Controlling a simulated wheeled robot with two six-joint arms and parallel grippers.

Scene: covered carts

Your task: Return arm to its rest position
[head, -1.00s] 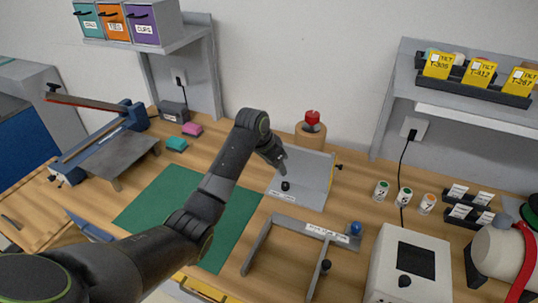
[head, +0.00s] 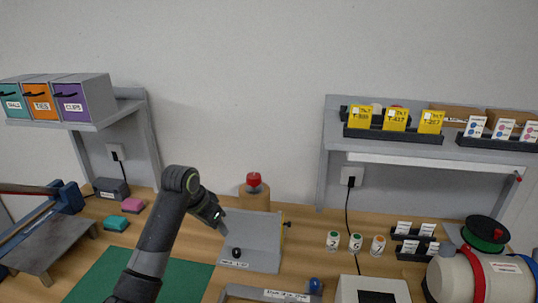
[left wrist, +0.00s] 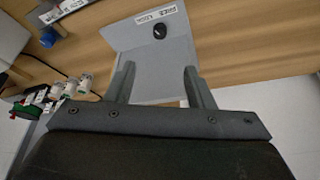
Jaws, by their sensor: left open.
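My left arm rises from the bottom of the head view and bends at the elbow. Its left gripper (head: 219,222) hangs by the left edge of a grey angled plate fixture (head: 258,238) on the bench. In the left wrist view, the two fingers (left wrist: 160,85) are spread apart with nothing between them. The grey fixture shows beyond them (left wrist: 150,62), with a black knob (left wrist: 160,31) and a white label. I cannot tell whether the fingertips touch the fixture. My right gripper is in neither view.
A red knob on a wooden cylinder (head: 254,190) stands behind the fixture. A green mat (head: 105,272) lies to the left. Small numbered jars (head: 355,242) and a white box (head: 370,285) stand to the right. Shelves hold drawers (head: 80,97) at left and yellow cards (head: 395,118) at right.

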